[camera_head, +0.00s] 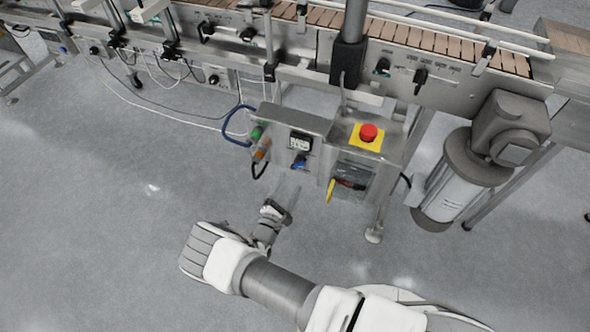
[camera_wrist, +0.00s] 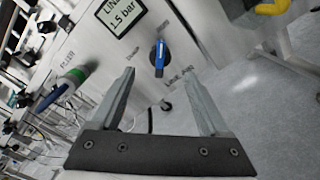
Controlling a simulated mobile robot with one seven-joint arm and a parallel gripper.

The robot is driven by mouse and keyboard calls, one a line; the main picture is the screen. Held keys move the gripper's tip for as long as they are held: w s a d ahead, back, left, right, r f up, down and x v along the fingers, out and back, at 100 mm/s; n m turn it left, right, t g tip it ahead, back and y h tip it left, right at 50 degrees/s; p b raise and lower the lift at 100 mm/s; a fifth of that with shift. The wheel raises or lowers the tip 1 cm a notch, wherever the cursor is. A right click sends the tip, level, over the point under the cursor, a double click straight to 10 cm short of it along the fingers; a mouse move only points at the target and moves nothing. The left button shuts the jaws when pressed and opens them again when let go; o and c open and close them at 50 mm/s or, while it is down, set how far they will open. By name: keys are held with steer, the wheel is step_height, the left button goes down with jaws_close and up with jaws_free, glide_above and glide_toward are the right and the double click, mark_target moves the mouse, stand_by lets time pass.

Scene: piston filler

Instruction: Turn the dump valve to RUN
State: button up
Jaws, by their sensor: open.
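The dump valve's blue handle (camera_head: 299,161) is on the front of a grey metal box below a small gauge display. In the wrist view the blue handle (camera_wrist: 159,57) points roughly up and down on the panel, with small lettering beside it that I cannot read surely. My gripper (camera_head: 286,192) is in front of and below the panel, with its fingers toward it. In the wrist view my gripper (camera_wrist: 158,76) is open and empty. The handle appears between and beyond the fingertips, apparently untouched.
A display (camera_wrist: 121,12) reading 1.5 bar is above the handle. A green-and-grey cylindrical fitting (camera_wrist: 62,90) protrudes at left. A yellow handle (camera_head: 331,190) and a red emergency button (camera_head: 368,132) are to the right. The conveyor (camera_head: 440,50) runs behind. Floor in front is clear.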

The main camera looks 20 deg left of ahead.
steer(key=s, duration=0.9)
steer(key=shift+a+p, duration=0.3)
steer(key=shift+p, duration=0.15)
